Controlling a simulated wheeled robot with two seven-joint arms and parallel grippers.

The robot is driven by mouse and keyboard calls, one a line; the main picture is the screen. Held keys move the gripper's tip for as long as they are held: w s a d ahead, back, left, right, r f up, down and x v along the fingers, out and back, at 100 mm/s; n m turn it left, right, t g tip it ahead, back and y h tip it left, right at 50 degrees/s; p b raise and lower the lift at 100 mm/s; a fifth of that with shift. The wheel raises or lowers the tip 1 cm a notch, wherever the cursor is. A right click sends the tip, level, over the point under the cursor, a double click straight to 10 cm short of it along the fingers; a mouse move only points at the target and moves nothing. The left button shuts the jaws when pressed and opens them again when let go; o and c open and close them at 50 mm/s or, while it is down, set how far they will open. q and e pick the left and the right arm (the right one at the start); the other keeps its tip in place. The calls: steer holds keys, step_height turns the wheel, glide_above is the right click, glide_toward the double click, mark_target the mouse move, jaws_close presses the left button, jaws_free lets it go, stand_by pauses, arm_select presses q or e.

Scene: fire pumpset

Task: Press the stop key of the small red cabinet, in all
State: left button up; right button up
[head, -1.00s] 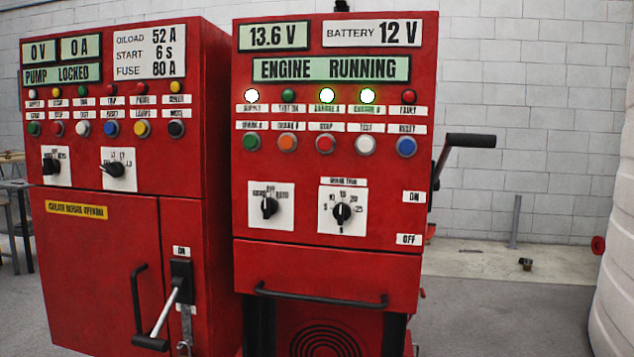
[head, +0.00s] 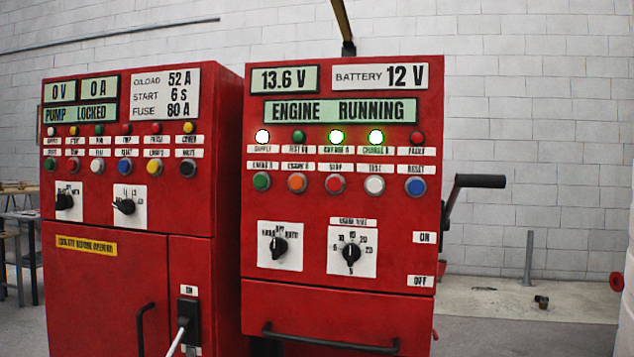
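The small red cabinet (head: 340,215) stands at the centre, with its display reading ENGINE RUNNING (head: 340,111). Three lamps above are lit white or green. Neither of my grippers is in view.
A larger red cabinet (head: 130,210) stands at the left, its display reading PUMP LOCKED. A black crank handle (head: 480,181) sticks out on the small cabinet's right side. A black bar handle (head: 330,341) crosses its lower front. Floor at the right is mostly clear.

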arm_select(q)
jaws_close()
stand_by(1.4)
